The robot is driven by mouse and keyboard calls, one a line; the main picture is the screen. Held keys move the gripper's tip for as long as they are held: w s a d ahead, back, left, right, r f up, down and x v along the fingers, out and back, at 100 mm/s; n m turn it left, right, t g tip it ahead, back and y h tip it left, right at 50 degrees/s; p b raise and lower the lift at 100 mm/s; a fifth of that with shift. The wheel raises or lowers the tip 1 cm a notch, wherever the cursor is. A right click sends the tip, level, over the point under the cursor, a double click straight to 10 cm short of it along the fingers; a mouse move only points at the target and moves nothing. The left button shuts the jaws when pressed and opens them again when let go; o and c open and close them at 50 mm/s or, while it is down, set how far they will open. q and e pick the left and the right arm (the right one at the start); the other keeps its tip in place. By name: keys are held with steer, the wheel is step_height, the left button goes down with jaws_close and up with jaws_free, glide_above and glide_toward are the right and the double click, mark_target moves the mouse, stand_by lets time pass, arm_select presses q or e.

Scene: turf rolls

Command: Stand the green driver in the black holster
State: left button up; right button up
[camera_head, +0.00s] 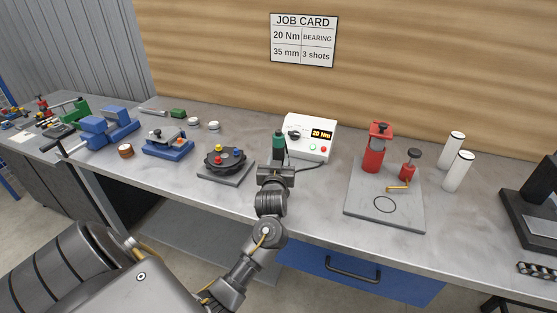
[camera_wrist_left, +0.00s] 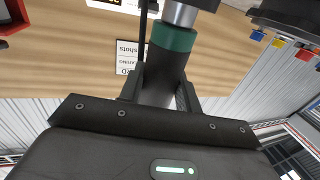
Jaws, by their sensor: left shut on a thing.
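The green driver (camera_head: 279,142) stands roughly upright at the front of the white controller in the head view, with its green part uppermost. My left gripper (camera_head: 276,170) is shut on it, above the bench. In the left wrist view, the driver's green band (camera_wrist_left: 173,38) shows beyond the fingers, with a grey body between them and a silver section past the band. The left gripper also shows in the wrist view (camera_wrist_left: 160,88). I cannot pick out the black holster with certainty; the gripper and driver hide part of the bench. My right gripper is not in view.
The white controller (camera_head: 309,136) reads 20 Nm. A grey plate (camera_head: 384,208) with red tools stands right. White cylinders (camera_head: 452,150) and a black stand (camera_head: 528,208) are farther right. Bare bench lies between.

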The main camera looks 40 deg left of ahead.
arm_select(q)
steer(key=o, duration=1.1)
steer(key=shift+f, duration=0.1)
steer(key=shift+c, duration=0.2)
steer(key=shift+d, duration=0.15)
steer(key=b+v, duration=0.2)
steer(key=v, duration=1)
steer(key=shift+r, duration=0.2)
